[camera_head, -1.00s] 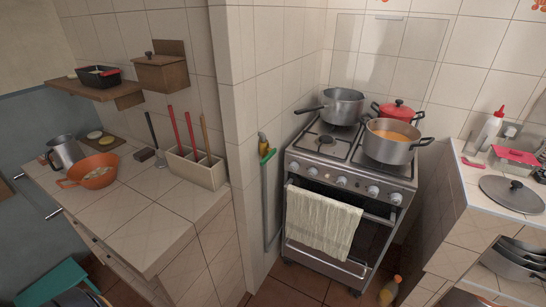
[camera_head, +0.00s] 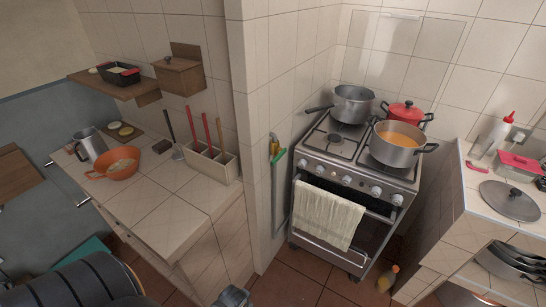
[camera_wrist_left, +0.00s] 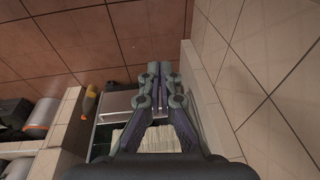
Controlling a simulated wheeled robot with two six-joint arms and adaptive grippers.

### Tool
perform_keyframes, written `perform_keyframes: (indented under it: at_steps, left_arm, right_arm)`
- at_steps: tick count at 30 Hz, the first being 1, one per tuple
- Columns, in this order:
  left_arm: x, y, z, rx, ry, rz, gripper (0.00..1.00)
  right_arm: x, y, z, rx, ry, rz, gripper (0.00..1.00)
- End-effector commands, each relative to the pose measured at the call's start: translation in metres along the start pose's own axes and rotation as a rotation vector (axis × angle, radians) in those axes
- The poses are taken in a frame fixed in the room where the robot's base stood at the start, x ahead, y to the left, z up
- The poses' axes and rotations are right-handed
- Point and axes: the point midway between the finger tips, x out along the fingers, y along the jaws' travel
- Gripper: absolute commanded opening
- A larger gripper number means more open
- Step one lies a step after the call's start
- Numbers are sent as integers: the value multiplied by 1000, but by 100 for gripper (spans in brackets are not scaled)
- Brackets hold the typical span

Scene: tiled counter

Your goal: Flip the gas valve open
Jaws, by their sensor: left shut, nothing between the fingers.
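The gas valve (camera_head: 274,146) is a small yellow brass fitting on the tiled wall left of the stove in the head view. Its green handle (camera_head: 279,158) sits at a slant just below the brass, above a hose (camera_head: 278,205) that runs down the wall. The valve does not show in the left wrist view. My left gripper (camera_wrist_left: 160,72) is shut and empty in the left wrist view, with its fingertips together. In the head view, dark parts of my left arm (camera_head: 90,280) fill the lower left, well below the valve.
The stove (camera_head: 352,172) stands right of the valve, with pots on top and a towel (camera_head: 325,215) on its oven handle. The left counter (camera_head: 150,215) ends at a tiled wall corner. A yellow bottle (camera_head: 388,277) stands on the floor (camera_head: 310,288) near the stove.

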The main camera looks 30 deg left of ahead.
Motion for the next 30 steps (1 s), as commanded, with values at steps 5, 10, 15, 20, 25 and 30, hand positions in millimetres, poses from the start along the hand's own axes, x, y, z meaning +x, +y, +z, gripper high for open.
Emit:
perform_keyframes:
  at_steps: [5,10,15,20,25,30]
  left_arm:
    - [-144,-8,-69,6,61,-9,0]
    - [-259,-33,-126,-24,198,-66,0]
    - [-316,-86,-218,-111,553,-152,0]
    - [-340,-126,-292,-135,870,-113,0]
    - [-362,-150,-334,-112,1057,-18,0]
    - [-371,-158,-346,-97,1116,34,0]
  right_arm:
    - [-52,4,-5,0,0,0,45]
    - [-84,6,-8,0,0,0,45]
    - [-97,8,-10,0,0,1,45]
    - [-98,9,-9,-1,-1,2,45]
    - [-97,8,-10,0,0,1,45]
    - [-97,8,-10,0,0,1,45]
